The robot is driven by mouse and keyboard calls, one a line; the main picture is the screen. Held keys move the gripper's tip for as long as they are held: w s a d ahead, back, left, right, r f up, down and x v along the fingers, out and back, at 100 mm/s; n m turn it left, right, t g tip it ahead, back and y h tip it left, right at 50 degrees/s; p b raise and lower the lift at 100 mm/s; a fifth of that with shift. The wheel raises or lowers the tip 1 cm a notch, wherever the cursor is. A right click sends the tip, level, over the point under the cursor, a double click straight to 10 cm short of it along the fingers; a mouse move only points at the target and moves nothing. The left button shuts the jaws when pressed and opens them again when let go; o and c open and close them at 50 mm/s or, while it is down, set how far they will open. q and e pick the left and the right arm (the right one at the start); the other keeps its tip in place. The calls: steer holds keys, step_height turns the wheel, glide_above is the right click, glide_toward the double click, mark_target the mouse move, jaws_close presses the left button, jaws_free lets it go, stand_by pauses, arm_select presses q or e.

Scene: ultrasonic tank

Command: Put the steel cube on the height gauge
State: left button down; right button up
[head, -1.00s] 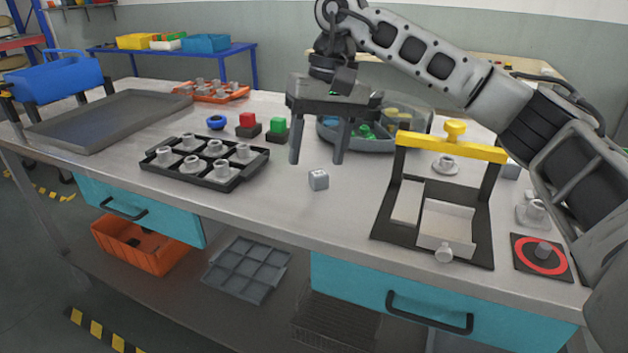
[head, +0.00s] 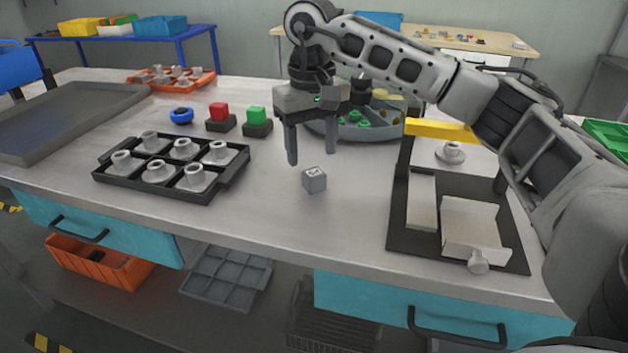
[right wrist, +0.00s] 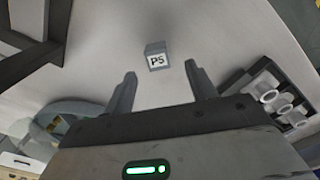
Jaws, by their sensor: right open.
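The steel cube (head: 314,180) is a small grey block with a white label on top, standing alone on the bench. In the right wrist view the cube (right wrist: 156,57) shows its label "P5", just past the fingertips. A black frame with a yellow crossbar (head: 438,130), which looks like the height gauge, stands at the right. My right arm hides part of it. My right gripper (head: 311,157) points down, open and empty, above and behind the cube. Its two fingers (right wrist: 160,73) are apart, not touching the cube. My left gripper is not in view.
A black tray of grey fittings (head: 238,179) lies left of the cube. A round divided tray (head: 320,131) stands behind my gripper. The bench around the cube is clear.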

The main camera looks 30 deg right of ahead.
mark_target(314, 172)
steer(key=f, duration=0.5)
steer(key=shift+d+f, duration=0.1)
steer(key=shift+d, duration=0.1)
jaws_close()
